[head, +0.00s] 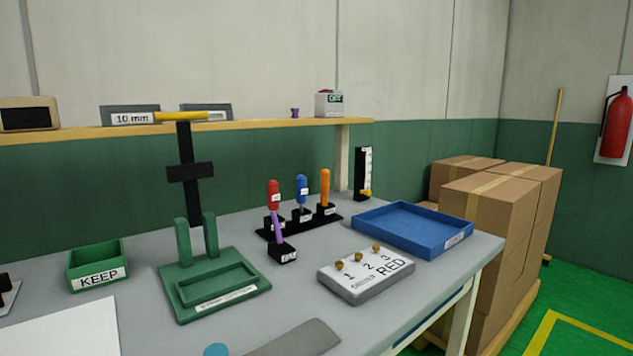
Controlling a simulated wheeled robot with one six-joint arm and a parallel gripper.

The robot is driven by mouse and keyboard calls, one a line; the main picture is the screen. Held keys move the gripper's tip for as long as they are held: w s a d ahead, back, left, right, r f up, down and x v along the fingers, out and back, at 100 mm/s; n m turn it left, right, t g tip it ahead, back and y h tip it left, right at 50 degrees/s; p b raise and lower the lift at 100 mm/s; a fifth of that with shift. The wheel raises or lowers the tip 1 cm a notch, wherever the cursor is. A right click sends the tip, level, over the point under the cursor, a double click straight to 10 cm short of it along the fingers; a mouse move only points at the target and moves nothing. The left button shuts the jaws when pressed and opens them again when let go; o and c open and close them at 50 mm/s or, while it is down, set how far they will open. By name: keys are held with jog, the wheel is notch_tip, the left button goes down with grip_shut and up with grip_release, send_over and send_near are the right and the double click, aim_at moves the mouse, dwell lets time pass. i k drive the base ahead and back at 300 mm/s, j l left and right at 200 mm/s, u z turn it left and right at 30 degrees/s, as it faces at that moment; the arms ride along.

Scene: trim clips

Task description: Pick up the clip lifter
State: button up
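No tool here is clearly marked as the clip lifter. A slim purple tool (277,227) stands slightly tilted in a small black block (283,254), whose label is too small to read surely. It is a possible clip lifter. Just behind it, red (273,193), blue (301,188) and orange (325,186) handled tools stand upright in a black rack (333,218). No gripper fingers can be made out in the head view.
The grey bench holds a green fixture (238,297), a green KEEP bin (97,270), a blue tray (412,216) and a numbered block (367,288) with three small clips. A black post (189,150) rises behind the fixture. A partly cut-off grey piece (297,340) shows at the bottom.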

aim_at(324, 173)
jog(key=i+l+u, duration=0.1)
jog(key=i+l, duration=0.15)
jog(key=i+l+u, duration=0.1)
jog(key=i+l, duration=0.15)
jog(key=i+l+u, duration=0.1)
jog(key=i+l, duration=0.15)
jog(key=l, duration=0.2)
jog(key=i+l+u, duration=0.2)
jog(key=i+l, duration=0.2)
jog(key=l, duration=0.3)
jog(key=i+l+u, duration=0.1)
jog(key=l, duration=0.25)
jog(key=i+l+u, duration=0.1)
jog(key=i+l, duration=0.2)
jog(key=l, duration=0.15)
jog(key=i+l+u, duration=0.1)
jog(key=l, duration=0.3)
jog(key=i, duration=0.05)
